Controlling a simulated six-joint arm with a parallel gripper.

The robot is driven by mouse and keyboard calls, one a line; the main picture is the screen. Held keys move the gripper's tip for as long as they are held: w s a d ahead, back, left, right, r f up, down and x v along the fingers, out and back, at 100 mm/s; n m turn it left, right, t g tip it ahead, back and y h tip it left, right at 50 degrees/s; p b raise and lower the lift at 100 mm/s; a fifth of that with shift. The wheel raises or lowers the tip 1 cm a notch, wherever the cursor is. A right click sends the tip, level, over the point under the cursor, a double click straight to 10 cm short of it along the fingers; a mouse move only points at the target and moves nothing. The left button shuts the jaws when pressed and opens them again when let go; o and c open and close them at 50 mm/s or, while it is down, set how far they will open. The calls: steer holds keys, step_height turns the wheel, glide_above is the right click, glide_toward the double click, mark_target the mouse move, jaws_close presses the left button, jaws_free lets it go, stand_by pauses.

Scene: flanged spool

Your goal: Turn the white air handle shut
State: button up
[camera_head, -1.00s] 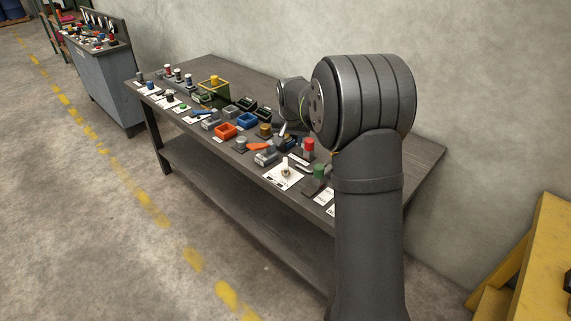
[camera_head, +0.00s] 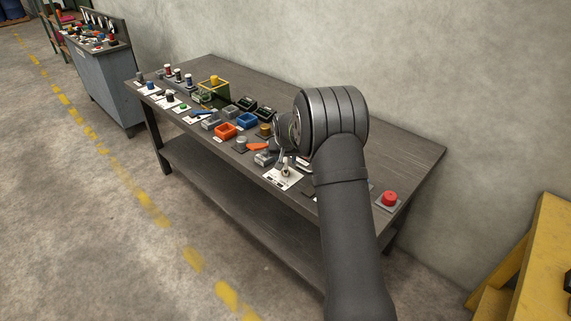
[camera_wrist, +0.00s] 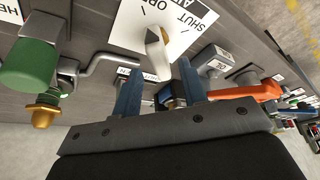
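The white air handle (camera_wrist: 154,42) stands on a white plate (camera_wrist: 188,40) printed SHUT and OPEN in the wrist view. In the head view, the plate (camera_head: 278,182) is near the table's front edge, with the handle (camera_head: 286,171) on it. My gripper (camera_wrist: 157,70) shows two blue fingers, spread apart. The handle lies between their tips in the wrist view, with visible gaps on both sides; contact is not evident. A small dark blue and brass part shows between the fingers; what it belongs to is unclear.
A green knob (camera_wrist: 30,66) and a bent grey metal rod (camera_wrist: 105,62) are left of the handle in the wrist view. An orange lever (camera_wrist: 245,91) is to the right. In the head view, a red button (camera_head: 389,198) is at the table's right end.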

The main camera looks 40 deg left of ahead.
mark_target(286, 162)
steer(key=shift+x, duration=1.75)
jaws_close()
